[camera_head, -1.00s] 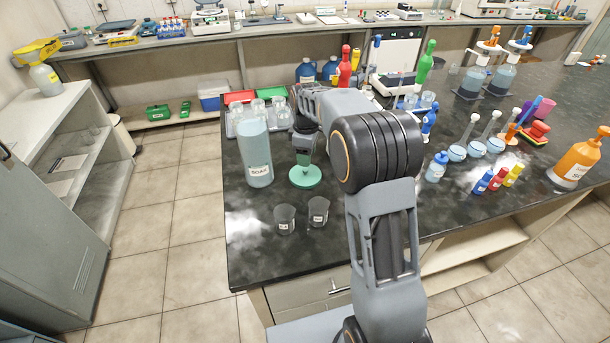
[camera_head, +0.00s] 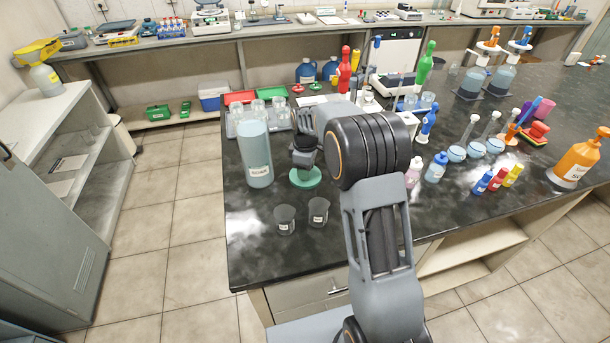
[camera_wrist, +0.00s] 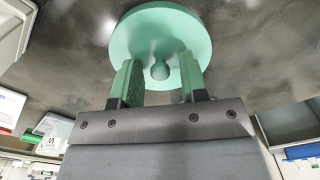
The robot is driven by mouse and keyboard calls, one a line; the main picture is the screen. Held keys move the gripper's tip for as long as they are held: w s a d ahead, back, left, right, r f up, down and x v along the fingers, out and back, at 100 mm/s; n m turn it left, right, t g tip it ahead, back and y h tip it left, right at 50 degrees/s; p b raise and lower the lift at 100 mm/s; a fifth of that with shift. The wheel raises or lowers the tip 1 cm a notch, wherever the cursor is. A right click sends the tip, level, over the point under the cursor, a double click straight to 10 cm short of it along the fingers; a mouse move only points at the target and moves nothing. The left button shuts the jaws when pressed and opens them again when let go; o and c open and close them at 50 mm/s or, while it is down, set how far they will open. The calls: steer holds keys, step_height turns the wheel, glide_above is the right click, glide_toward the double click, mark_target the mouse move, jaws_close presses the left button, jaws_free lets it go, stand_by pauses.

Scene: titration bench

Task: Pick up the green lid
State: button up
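The green lid (camera_head: 303,180) lies on the black bench top, a round disc. In the wrist view the lid (camera_wrist: 150,25) has a small round knob (camera_wrist: 160,70) at its middle. My gripper (camera_wrist: 160,75) has its two green fingers on either side of the knob, with small gaps showing between knob and fingers. In the head view my gripper (camera_head: 305,170) is low over the lid and hides its middle.
A tall soap bottle (camera_head: 256,150) stands close to the left of the lid. Two small dark beakers (camera_head: 285,222) (camera_head: 318,212) stand in front of it. Clear bottles (camera_head: 279,118) stand behind. The bench's left edge is near.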

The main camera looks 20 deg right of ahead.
jaws_close()
steer(key=shift+r, duration=0.15)
